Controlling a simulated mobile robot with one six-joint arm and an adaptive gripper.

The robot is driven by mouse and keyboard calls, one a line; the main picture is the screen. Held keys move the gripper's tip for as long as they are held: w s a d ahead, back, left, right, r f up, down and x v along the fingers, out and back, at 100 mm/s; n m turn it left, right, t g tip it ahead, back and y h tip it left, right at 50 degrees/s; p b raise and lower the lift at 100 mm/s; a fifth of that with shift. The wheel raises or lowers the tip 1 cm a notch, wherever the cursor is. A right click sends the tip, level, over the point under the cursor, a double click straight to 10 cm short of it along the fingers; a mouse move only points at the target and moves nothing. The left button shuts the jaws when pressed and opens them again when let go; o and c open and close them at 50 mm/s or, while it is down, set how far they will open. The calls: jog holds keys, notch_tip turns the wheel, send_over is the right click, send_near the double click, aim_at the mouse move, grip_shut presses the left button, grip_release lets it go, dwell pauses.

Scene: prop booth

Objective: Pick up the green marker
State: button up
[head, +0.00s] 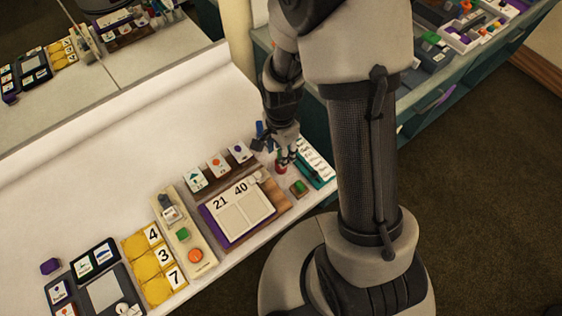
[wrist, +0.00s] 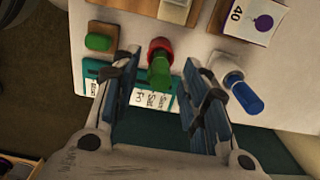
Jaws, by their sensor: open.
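The green marker (wrist: 159,78) stands in a red round holder (wrist: 160,46) in the wrist view, its green end toward my camera. My gripper (wrist: 160,57) is open, with one finger on each side of the green marker and a visible gap to both. In the head view my gripper (head: 287,154) is low over the right end of the white table, beside the red holder (head: 281,166). My gripper largely hides the marker there.
A blue marker (wrist: 247,97) in a white holder stands just right of my right finger. A green button on a wooden block (wrist: 98,42) lies to the left. A teal day-label board (head: 316,162) is close by. The 21/40 card board (head: 238,212) lies left of my gripper.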

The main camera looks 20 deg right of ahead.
notch_tip(320, 180, down, 4)
jog(key=shift+w+d+r+b, duration=0.1)
jog(key=shift+r+b, duration=0.1)
jog(key=shift+b, duration=0.4)
jog(key=shift+r, duration=0.1)
jog(key=shift+c, duration=0.5)
grip_shut()
